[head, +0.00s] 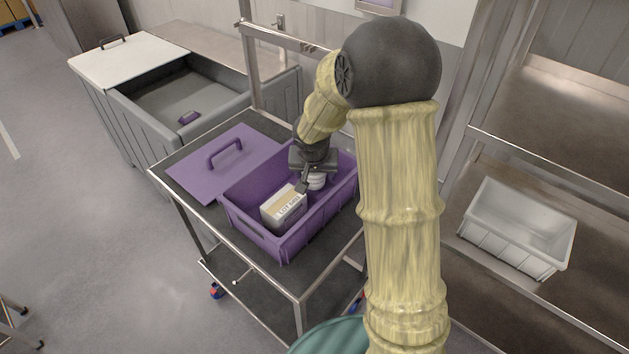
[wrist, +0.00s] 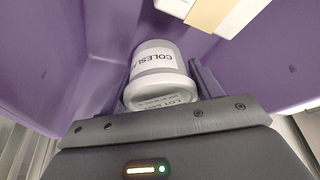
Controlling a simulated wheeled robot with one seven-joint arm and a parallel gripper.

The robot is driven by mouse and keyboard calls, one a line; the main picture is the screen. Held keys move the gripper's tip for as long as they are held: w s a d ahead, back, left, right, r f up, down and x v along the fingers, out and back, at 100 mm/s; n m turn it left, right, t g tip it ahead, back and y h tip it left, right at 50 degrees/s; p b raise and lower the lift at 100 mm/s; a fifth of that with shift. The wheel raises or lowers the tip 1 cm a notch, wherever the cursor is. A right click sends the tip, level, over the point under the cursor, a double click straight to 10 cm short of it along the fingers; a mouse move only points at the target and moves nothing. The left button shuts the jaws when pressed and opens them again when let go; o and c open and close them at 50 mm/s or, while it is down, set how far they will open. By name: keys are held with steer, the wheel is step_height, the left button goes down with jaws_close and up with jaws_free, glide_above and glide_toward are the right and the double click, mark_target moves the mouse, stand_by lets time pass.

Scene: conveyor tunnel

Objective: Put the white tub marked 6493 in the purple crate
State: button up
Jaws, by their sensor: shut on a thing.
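My gripper (head: 306,182) reaches down into the purple crate (head: 276,245) and is shut on a white tub (head: 317,182). In the wrist view the held tub (wrist: 155,62) sits between the fingers, with a label reading "COLESLA…" and a second label starting "LOT"; its number is too small and partly cut off to read surely. The tub is inside the crate's walls; whether it touches the floor I cannot tell. A pale box (head: 284,207) with a "LOT" label lies in the crate in front of the gripper; its digits are hard to read.
The crate stands on a dark-topped wheeled cart (head: 190,165), beside its purple lid (head: 222,165). A white empty crate (head: 515,235) sits on the steel shelf at right.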

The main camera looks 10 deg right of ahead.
mark_target(314, 181)
steer(key=shift+f, duration=1.6)
steer(key=shift+b, duration=0.3)
steer(key=shift+f, duration=0.15)
steer(key=o, duration=1.4)
steer(key=shift+r, duration=0.4)
steer(key=p+v, duration=0.1)
steer(key=v, duration=1)
steer(key=shift+s+r, duration=0.2)
